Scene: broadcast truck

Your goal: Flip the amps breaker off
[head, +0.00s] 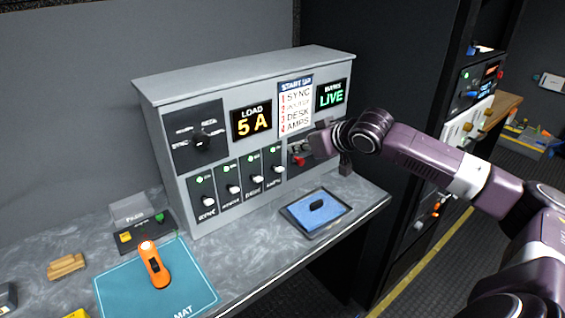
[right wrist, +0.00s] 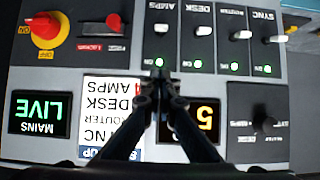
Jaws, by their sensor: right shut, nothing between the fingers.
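The amps breaker (head: 277,173) is the rightmost of the row of small breakers on the grey panel in the head view. Its green lamp is lit, as are those of the sync (head: 208,201), router (head: 233,189) and desk (head: 256,180) breakers. In the upside-down right wrist view the amps breaker's white lever (right wrist: 161,56) shows just beyond my fingertips. My right gripper (head: 318,146) is shut and empty in front of the panel's right part; its fingertips (right wrist: 158,74) overlap the panel below the amps lamp in the wrist picture. Contact cannot be told. My left gripper is out of view.
The load display (head: 252,124) reads 5 A and the mains display (head: 331,95) reads LIVE. A red and yellow knob (right wrist: 45,30) and a red switch (right wrist: 116,22) sit beside the amps breaker. A blue tray (head: 300,222) and an orange tool (head: 154,265) lie on the counter.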

